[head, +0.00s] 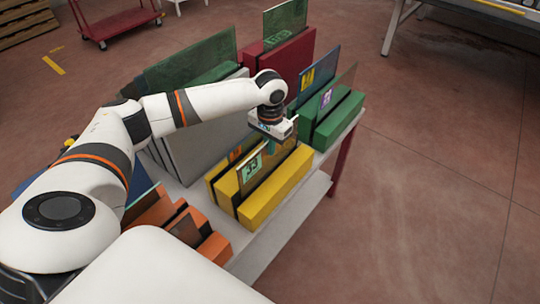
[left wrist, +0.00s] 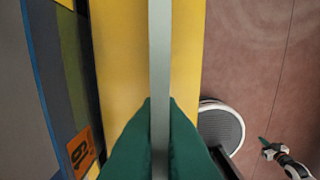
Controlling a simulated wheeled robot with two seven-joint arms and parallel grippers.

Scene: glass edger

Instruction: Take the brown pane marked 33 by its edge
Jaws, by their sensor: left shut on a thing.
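The brown pane marked 33 (head: 254,170) stands upright in a slot of the yellow block (head: 280,188) in the head view, its pale green label facing me. My left gripper (head: 271,146) comes down over the pane's top edge. In the left wrist view the pane (left wrist: 160,60) shows edge-on as a thin grey-green strip. The green fingers of my left gripper (left wrist: 160,140) are shut on it from both sides. What seems to be my right gripper (left wrist: 267,148) shows small at the lower right of that view; its opening is too small to judge.
Another pane with an orange label (left wrist: 82,152) stands close beside the held one. Green blocks (head: 338,120) with panes stand behind, orange blocks (head: 190,225) in front, on a pale rack (head: 270,238). A maroon block (head: 290,60) is at the back. The floor at right is clear.

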